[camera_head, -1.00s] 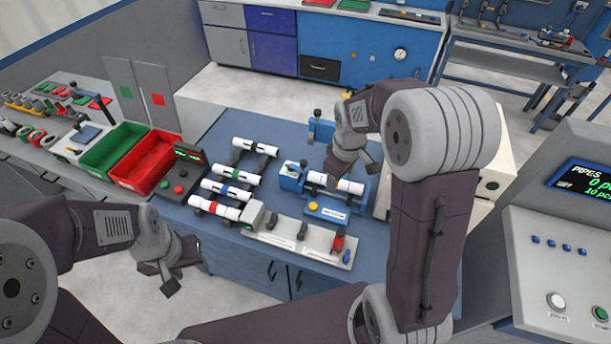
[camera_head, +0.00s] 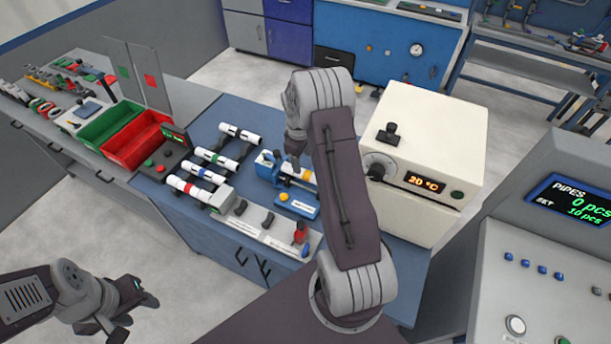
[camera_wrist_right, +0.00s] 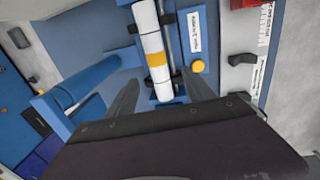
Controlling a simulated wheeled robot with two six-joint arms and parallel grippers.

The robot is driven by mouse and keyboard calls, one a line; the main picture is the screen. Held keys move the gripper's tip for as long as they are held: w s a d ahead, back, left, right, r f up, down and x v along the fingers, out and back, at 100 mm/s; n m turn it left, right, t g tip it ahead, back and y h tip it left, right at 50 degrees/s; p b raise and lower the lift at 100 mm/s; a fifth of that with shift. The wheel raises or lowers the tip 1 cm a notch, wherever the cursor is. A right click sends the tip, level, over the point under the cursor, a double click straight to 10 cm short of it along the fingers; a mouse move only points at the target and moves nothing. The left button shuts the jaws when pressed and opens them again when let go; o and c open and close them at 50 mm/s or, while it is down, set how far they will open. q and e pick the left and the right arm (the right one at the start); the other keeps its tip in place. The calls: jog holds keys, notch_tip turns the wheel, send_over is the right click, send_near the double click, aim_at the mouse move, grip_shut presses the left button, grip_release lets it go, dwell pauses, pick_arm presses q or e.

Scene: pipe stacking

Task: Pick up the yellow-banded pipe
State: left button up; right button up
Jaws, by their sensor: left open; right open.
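The yellow-banded pipe (camera_wrist_right: 155,58) is white with an orange-yellow band and lies in a blue fixture. In the head view the pipe (camera_head: 306,176) is partly hidden by my right arm. In the right wrist view it lies ahead of my open right gripper (camera_wrist_right: 160,95), lined up with the gap between its fingers. The fingers look empty, and I cannot tell their exact height over the pipe. My left gripper (camera_head: 129,304) is open and empty at the lower left, over the floor, away from the bench.
Pipes with green, blue and red bands (camera_head: 200,174) lie on racks left of the fixture. A white oven (camera_head: 432,150) stands close on the right. Green and red bins (camera_head: 140,135) stand at the left. A light tool tray (camera_head: 262,232) lies in front.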

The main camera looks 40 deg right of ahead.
aim_at(305, 172)
jog(key=f, duration=0.2)
jog(key=f+p, duration=0.1)
jog(key=shift+s+d+f, duration=0.1)
jog(key=shift+d, duration=0.15)
jog(key=shift+d+f, duration=0.1)
jog(key=shift+f, duration=0.15)
jog(key=f, duration=0.1)
jog(key=f+p, duration=0.1)
jog(key=f, duration=0.1)
jog(key=d+f, duration=0.1)
jog(key=f, duration=0.1)
jog(key=shift+w+f, duration=0.1)
jog(key=shift+w, duration=0.15)
jog(key=shift+a, duration=0.1)
grip_shut()
jog(key=shift+r, duration=0.65)
notch_tip(305, 172, up, 17)
jog(key=b, duration=0.2)
